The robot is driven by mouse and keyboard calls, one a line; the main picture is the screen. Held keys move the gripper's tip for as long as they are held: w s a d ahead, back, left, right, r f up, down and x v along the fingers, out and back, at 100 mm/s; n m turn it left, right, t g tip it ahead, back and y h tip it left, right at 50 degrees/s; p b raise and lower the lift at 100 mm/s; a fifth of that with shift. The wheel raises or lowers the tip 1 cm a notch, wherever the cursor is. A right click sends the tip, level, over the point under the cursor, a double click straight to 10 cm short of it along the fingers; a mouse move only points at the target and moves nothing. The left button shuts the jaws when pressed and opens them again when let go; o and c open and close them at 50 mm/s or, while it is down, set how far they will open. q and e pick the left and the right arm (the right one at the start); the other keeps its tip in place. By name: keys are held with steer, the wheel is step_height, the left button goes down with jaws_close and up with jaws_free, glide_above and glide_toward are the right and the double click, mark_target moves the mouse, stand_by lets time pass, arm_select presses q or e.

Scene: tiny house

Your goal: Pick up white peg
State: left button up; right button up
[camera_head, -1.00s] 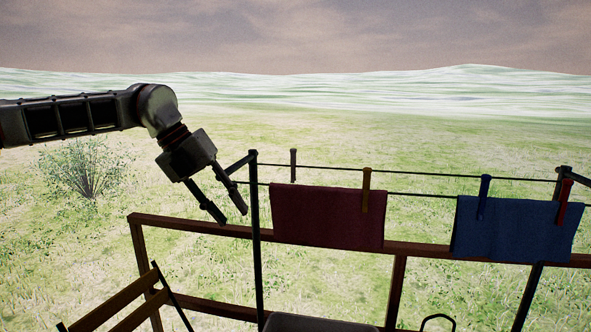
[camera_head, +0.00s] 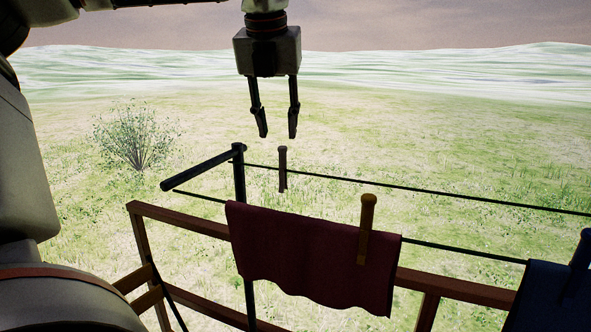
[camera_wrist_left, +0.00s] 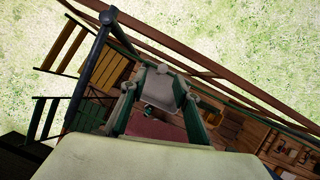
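A single peg (camera_head: 282,168) stands upright on the far clothesline in the head view, near the left post. It looks dark and greyish-brown in this light, so its white colour cannot be confirmed. My left gripper (camera_head: 278,134) hangs above this peg, pointing down, with its two fingers apart and nothing between them. The fingertips are a little above the peg's top in the picture and do not appear to touch it. A yellow-brown peg (camera_head: 366,228) clips a dark red towel on the near line. My right gripper is not in view.
The dark red towel (camera_head: 300,258) hangs on the near line. A blue towel (camera_head: 545,298) with a blue peg (camera_head: 580,255) is at the right. A dark post (camera_head: 240,195) with a crossbar and a wooden railing (camera_head: 180,217) stand close by. Open air surrounds the gripper.

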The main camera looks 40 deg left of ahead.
mark_target(282, 151)
arm_select(q)
steer(key=p+x, duration=0.1)
steer(key=x, duration=0.6)
steer(key=shift+w+d+f, duration=0.15)
jaws_close()
